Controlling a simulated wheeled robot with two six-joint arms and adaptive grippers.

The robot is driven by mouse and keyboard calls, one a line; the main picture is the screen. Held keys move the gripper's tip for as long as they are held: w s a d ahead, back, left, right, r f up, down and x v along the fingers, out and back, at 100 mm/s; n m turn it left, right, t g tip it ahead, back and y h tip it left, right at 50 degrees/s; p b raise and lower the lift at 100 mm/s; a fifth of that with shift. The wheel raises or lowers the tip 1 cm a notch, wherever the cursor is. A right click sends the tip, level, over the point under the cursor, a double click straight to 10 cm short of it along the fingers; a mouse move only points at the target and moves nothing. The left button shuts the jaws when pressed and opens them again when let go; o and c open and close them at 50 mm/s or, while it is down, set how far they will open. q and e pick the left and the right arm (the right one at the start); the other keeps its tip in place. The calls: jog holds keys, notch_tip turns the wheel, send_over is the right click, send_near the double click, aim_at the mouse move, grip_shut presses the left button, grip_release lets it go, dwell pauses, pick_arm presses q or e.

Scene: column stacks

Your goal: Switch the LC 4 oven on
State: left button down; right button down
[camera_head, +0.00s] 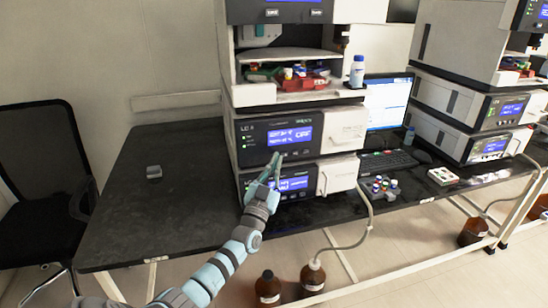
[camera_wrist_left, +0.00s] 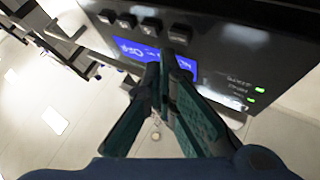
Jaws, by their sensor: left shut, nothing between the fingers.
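A column oven (camera_head: 272,140) with a dark front sits mid-stack; its blue display reads OFF, and its small LC label is hard to read. My left gripper (camera_head: 275,160) is shut and empty, its tips near the lower edge of this front. In the left wrist view, the gripper (camera_wrist_left: 163,58) is in front of the upside-down blue display (camera_wrist_left: 128,50) and hides part of it. A row of dark buttons (camera_wrist_left: 150,27) lies along the panel, one just beyond the fingertips. Whether the tips touch it, I cannot tell. My right gripper is not in view.
Another unit with a lit display (camera_head: 294,184) is below, partly behind my gripper. A bottle (camera_head: 357,71) stands on the stack. A second instrument stack (camera_head: 468,125) is at right.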

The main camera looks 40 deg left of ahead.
pick_arm(q)
jog(key=shift+w+a, duration=0.1)
jog(key=shift+w+a, duration=0.15)
jog(key=shift+a, duration=0.1)
dwell(0.3)
jog(key=shift+w+a+b, duration=0.25)
jog(key=shift+a+b, duration=0.1)
jog(key=shift+b, duration=0.3)
dwell(0.6)
jog(key=shift+s+d+p, duration=0.5)
jog(key=shift+d+p, duration=0.2)
jog(key=shift+p, duration=0.35)
